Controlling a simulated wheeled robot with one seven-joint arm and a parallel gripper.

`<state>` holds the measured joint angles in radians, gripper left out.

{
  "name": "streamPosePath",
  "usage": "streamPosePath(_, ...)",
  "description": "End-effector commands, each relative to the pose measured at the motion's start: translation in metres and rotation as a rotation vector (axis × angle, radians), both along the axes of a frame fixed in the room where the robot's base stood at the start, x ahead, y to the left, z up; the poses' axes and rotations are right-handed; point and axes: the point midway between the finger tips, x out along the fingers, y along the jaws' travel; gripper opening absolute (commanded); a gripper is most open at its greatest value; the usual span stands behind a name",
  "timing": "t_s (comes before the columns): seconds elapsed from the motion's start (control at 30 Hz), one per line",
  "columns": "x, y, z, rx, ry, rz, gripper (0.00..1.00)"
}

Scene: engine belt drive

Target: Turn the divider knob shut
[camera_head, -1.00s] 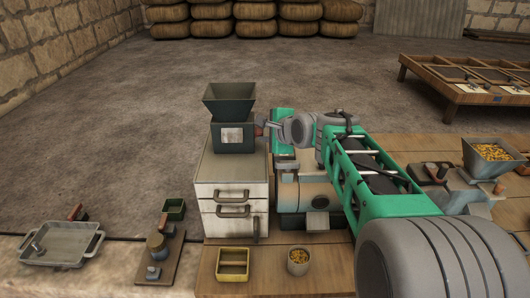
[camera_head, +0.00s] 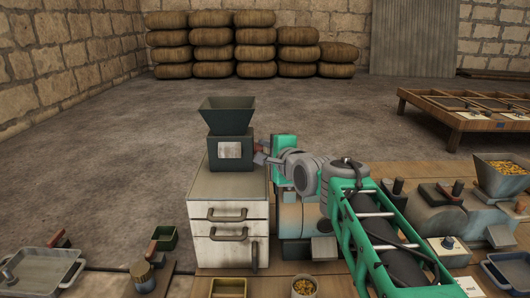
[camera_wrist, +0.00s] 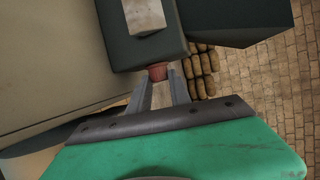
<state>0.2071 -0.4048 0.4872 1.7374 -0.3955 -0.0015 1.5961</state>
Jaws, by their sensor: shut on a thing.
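The divider (camera_head: 232,152) is a dark green box with a pale label and a flared hopper (camera_head: 227,115) on top. It stands on a white cabinet (camera_head: 229,185). Its small reddish-brown knob (camera_head: 260,146) sticks out of the right side; it also shows in the wrist view (camera_wrist: 157,71). My gripper (camera_head: 260,157) is at the divider's right side. In the wrist view my gripper (camera_wrist: 160,82) has its two grey fingers on either side of the knob's end, shut on it. The fingers partly hide the knob, and I cannot tell its turn angle.
Drawers with handles (camera_head: 227,214) are in the cabinet front. A hopper of yellow grains (camera_head: 500,168) stands at the right. Open floor lies behind.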

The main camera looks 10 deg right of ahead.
Motion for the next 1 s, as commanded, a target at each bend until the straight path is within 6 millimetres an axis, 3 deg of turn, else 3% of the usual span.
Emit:
streamPosePath(0.07,0.000,0.001,0.001,0.001,-0.001,0.002,0.00)
streamPosePath(0.1,0.000,0.001,0.001,0.001,-0.001,0.002,0.26)
streamPosePath(0.33,0.000,0.000,0.000,0.000,0.000,0.001,0.44)
streamPosePath(0.67,-0.006,-0.002,0.002,0.000,-0.001,-0.001,0.46)
streamPosePath(1.0,-0.066,-0.015,0.017,0.000,-0.003,-0.003,0.46)
